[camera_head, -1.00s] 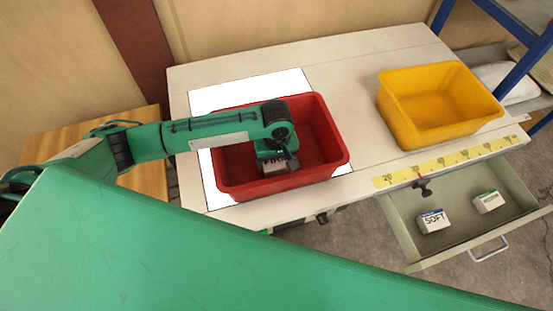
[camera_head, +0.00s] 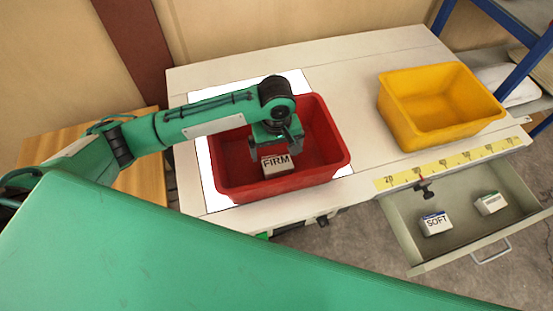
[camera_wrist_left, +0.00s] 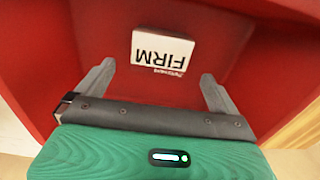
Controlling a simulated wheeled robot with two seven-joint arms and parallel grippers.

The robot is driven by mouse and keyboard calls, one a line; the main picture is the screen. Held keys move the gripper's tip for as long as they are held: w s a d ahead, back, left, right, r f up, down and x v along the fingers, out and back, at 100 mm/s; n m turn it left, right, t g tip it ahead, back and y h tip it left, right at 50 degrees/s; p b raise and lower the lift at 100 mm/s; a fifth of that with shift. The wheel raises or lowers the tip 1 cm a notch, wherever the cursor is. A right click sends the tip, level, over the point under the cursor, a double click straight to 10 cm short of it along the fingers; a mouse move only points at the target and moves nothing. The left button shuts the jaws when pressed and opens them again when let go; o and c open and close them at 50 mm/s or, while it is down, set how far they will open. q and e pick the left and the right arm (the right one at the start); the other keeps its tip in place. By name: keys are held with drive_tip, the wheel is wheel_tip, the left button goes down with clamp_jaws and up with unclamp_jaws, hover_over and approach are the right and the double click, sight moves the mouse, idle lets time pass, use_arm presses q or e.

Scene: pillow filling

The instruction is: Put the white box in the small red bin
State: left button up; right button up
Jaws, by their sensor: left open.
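The white box labelled FIRM (camera_head: 277,163) lies inside the red bin (camera_head: 330,172), on its floor near the front wall. My left gripper (camera_head: 274,147) is over the bin, just above and behind the box, and is open and empty. In the left wrist view the box (camera_wrist_left: 162,52) lies beyond and between the two spread fingers (camera_wrist_left: 158,85), apart from them, with its label upside down. The red bin's floor (camera_wrist_left: 100,30) surrounds it there. My right gripper is not in view.
A yellow bin (camera_head: 440,135) stands on the right of the table (camera_head: 350,75), behind a yellow measuring strip (camera_head: 455,160). An open drawer (camera_head: 470,230) at the front right holds a box labelled SOFT (camera_head: 436,224) and another small box (camera_head: 490,203). The table between the bins is clear.

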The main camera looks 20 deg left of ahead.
sight(277, 161)
use_arm(q)
drive_tip(key=shift+r, duration=2.5)
